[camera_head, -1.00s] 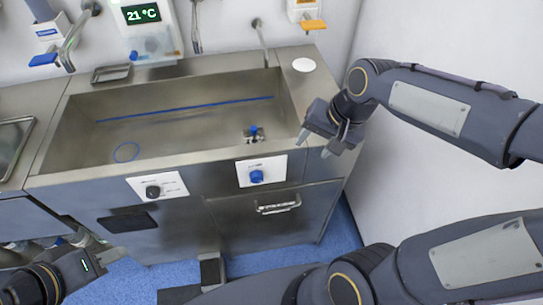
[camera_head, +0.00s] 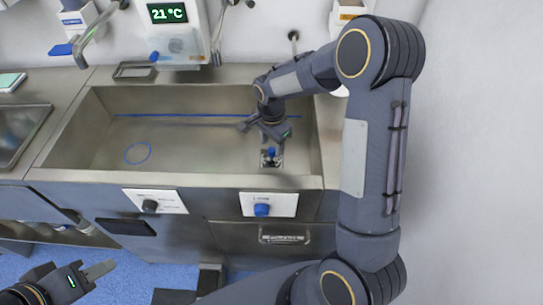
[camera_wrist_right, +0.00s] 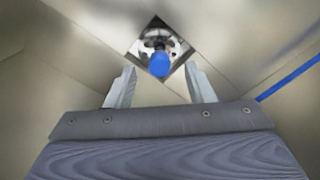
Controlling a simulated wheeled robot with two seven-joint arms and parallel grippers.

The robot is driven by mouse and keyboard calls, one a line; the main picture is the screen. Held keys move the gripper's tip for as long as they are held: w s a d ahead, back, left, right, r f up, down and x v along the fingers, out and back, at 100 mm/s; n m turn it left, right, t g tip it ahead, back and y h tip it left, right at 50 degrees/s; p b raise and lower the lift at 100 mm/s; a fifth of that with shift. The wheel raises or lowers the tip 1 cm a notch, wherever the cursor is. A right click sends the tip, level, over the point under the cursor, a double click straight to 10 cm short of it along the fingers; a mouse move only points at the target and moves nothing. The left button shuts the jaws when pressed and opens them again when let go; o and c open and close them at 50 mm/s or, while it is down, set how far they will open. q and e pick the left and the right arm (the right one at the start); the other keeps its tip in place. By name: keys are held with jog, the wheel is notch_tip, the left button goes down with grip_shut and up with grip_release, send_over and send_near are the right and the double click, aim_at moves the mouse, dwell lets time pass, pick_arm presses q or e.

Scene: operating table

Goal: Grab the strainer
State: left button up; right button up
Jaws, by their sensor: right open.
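The strainer (camera_head: 270,160) sits in the drain at the right part of the steel sink basin. It has a blue knob on top and a metal body, and it also shows in the right wrist view (camera_wrist_right: 159,58). My right gripper (camera_head: 262,130) is inside the basin, just behind and above the strainer in the head view. In the right wrist view its two fingers (camera_wrist_right: 156,90) are apart with nothing between them, and the strainer lies beyond the fingertips. My left gripper (camera_head: 95,275) is at the lower left, in front of the cabinet and away from the sink; its jaw state is unclear.
The basin (camera_head: 100,140) has steep walls around my right gripper, with a blue line on its back wall and a blue ring (camera_head: 138,152) on its floor. A tap (camera_head: 293,38) hangs at the back. A blue knob panel (camera_head: 268,204) is on the front.

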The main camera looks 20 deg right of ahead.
aim_at(272, 150)
jog(key=shift+f, duration=1.6)
jog(key=shift+c, duration=0.5)
jog(key=c, duration=0.9)
grip_shut()
jog(key=shift+r, duration=0.2)
